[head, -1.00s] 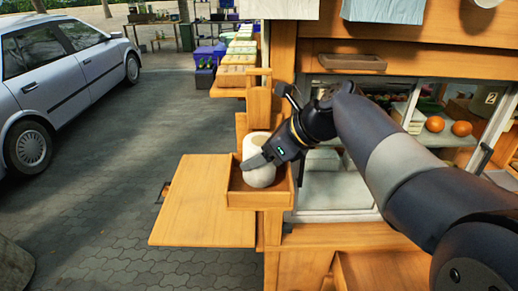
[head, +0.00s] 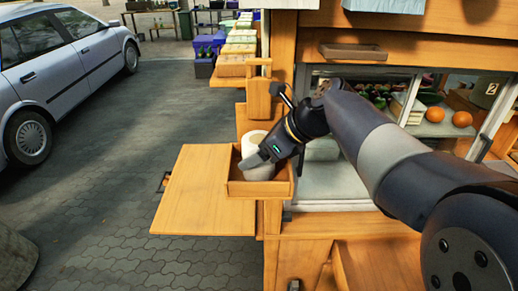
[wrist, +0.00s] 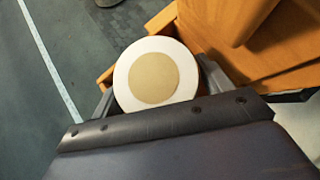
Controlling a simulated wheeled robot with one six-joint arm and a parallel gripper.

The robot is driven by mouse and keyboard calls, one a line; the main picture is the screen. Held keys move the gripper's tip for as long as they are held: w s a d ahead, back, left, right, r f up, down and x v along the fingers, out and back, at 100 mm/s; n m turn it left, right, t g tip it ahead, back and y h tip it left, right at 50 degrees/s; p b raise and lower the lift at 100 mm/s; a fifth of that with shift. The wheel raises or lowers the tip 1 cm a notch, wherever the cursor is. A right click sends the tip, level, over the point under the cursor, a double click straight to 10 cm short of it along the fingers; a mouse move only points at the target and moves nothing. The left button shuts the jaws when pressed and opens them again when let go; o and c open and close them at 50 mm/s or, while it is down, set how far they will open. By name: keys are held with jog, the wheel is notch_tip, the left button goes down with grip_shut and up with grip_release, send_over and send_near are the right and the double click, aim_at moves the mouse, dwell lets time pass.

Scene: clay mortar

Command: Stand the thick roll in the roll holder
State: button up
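The thick roll (head: 254,143) is white and stands roughly upright within the open wooden box (head: 258,189) on the cart's left side; I take this box for the roll holder. Whether the roll's base touches the floor of the box is hidden. In the wrist view, the roll (wrist: 186,58) shows its round end with a tan core, between my two fingers. The wrist view shows my gripper (wrist: 157,90) with a finger against each side of the roll.
A flat wooden shelf (head: 203,190) sticks out left of the box. A wooden upright (head: 258,98) stands behind it. The cart's counter with a window and oranges (head: 462,119) is on the right. A silver car (head: 70,65) stands on the open pavement at left.

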jog(key=shift+d+r, duration=0.15)
jog(key=shift+r, duration=0.35)
jog(key=v, duration=1.1)
jog(key=shift+s+r+b, duration=0.15)
jog(key=shift+s+b, duration=0.05)
jog(key=shift+b, duration=0.25)
jog(key=shift+d, duration=0.1)
jog(key=p+x, duration=0.1)
jog(key=x, duration=1.1)
jog(key=shift+f, duration=0.25)
jog(key=shift+r, duration=1.05)
